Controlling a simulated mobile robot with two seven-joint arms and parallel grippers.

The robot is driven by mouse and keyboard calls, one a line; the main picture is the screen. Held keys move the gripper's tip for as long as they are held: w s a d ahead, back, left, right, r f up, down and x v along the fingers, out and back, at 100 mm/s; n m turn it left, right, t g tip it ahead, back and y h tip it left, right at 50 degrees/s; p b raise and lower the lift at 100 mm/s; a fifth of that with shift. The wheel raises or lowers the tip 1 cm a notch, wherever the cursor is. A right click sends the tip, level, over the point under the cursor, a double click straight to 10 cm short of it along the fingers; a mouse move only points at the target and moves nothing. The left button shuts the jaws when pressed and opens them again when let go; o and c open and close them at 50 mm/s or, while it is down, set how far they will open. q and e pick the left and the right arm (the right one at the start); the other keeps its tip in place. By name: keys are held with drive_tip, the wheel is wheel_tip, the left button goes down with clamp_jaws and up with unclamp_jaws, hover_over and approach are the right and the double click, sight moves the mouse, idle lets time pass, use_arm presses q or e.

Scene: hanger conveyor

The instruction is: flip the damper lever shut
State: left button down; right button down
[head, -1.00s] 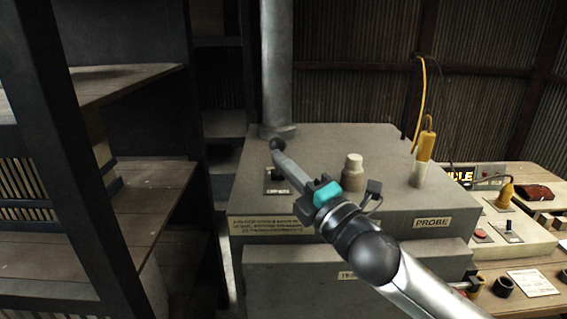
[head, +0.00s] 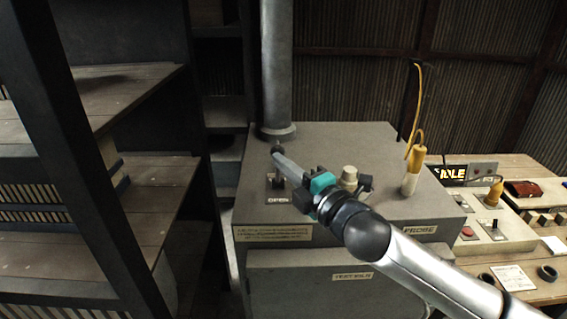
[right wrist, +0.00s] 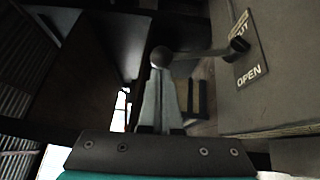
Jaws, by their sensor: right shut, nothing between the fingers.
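The damper lever has a dark ball knob (head: 277,149) and stands on top of the grey furnace box, by the foot of the flue pipe. In the right wrist view its knob (right wrist: 160,57) is on a thin rod from a pivot at a label plate (right wrist: 249,50). The plate reads OPEN at its near end and seemingly SHUT at the far end. My right gripper (head: 280,156) is shut and empty, its fingertips right at the knob; I cannot tell whether they touch. My left gripper is not in view.
The flue pipe (head: 276,80) rises behind the lever. A pale round knob (head: 349,175) and a yellow probe (head: 413,165) stand on the box to the right. Dark shelving (head: 90,150) stands at left. A bench with a control panel (head: 490,222) lies at right.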

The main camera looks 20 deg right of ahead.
drive_tip(key=w+d+r+p, duration=0.2)
drive_tip(key=w+p, duration=0.3)
drive_tip(key=w, duration=0.4)
drive_tip(key=shift+w+d+r, duration=0.15)
drive_tip(key=shift+w+d, duration=0.2)
idle(0.4)
drive_tip(key=shift+r, duration=0.1)
